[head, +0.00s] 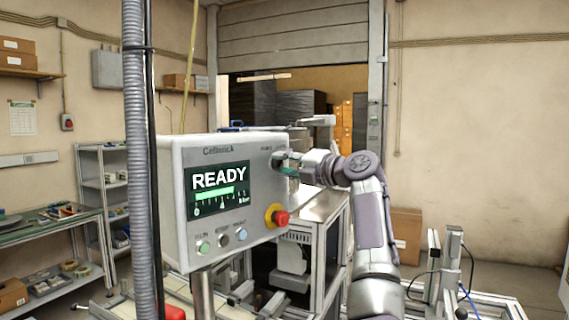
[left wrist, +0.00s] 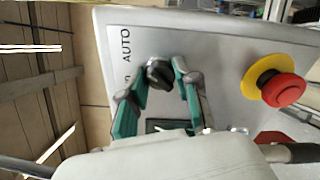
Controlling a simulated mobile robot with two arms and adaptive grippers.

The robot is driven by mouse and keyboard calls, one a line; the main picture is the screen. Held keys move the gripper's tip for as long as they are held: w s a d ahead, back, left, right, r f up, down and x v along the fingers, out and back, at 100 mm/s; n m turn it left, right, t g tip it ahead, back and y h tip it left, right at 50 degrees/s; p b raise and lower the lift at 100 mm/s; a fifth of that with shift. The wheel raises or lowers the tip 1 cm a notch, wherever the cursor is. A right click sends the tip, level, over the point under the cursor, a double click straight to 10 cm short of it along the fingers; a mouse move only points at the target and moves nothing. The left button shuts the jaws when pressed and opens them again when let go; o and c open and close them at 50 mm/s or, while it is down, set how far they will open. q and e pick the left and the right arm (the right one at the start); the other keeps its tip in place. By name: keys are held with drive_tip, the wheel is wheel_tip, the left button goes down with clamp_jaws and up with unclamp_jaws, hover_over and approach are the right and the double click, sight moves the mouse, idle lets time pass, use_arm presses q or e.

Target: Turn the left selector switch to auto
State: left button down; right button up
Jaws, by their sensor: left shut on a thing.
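A grey control box (head: 228,145) stands at the middle left in the head view, its screen (head: 219,189) reading READY. My left gripper (head: 287,161) is at the upper right of its front face. In the left wrist view a black selector knob (left wrist: 159,73) sits on the panel between the two teal fingertips of my left gripper (left wrist: 160,78), which is shut on it. The word AUTO (left wrist: 126,45) is printed above and left of the knob. Which way the knob points is hard to tell. In the head view the knob is hidden by the gripper. My right gripper is not in view.
A red emergency stop button (head: 279,217) on a yellow ring is low on the box's right; it also shows right of the fingers in the left wrist view (left wrist: 283,90). Several small buttons (head: 222,240) lie below the screen. A workbench (head: 40,230) is at the left.

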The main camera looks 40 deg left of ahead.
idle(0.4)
use_arm(q)
drive_tip(key=c, duration=0.8)
unclamp_jaws()
drive_tip(key=d, duration=1.2)
drive_tip(key=shift+w, duration=0.15)
